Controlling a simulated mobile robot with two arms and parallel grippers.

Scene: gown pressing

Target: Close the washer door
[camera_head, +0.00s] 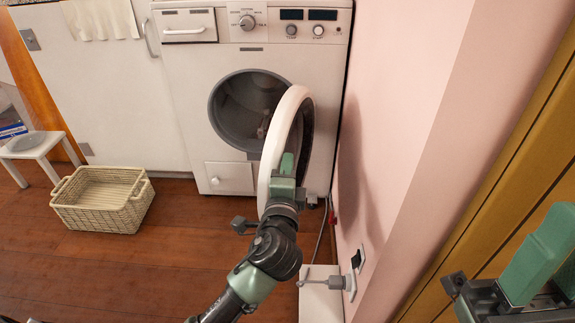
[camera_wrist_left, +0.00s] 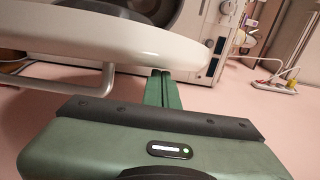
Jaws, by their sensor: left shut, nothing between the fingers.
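The white washer (camera_head: 185,90) stands against the back wall, its dark round drum opening (camera_head: 238,112) showing. Its round door, with a white rim (camera_head: 270,150), is swung open toward me, hinged on the right. My left gripper (camera_head: 287,165) is shut and empty at the door, its fingers overlapping the ring in the head view. In the left wrist view the green fingertips (camera_wrist_left: 161,78) meet the lower edge of the white rim (camera_wrist_left: 120,40); I cannot tell whether they touch. Part of my right gripper (camera_head: 540,258) shows at the right edge, its fingertips not clear.
A pink wall (camera_head: 395,110) stands close on the right. A wicker basket (camera_head: 103,198) is on the wooden floor at left, near a small white stool (camera_head: 33,146). A white box (camera_head: 320,298) lies low by the wall.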

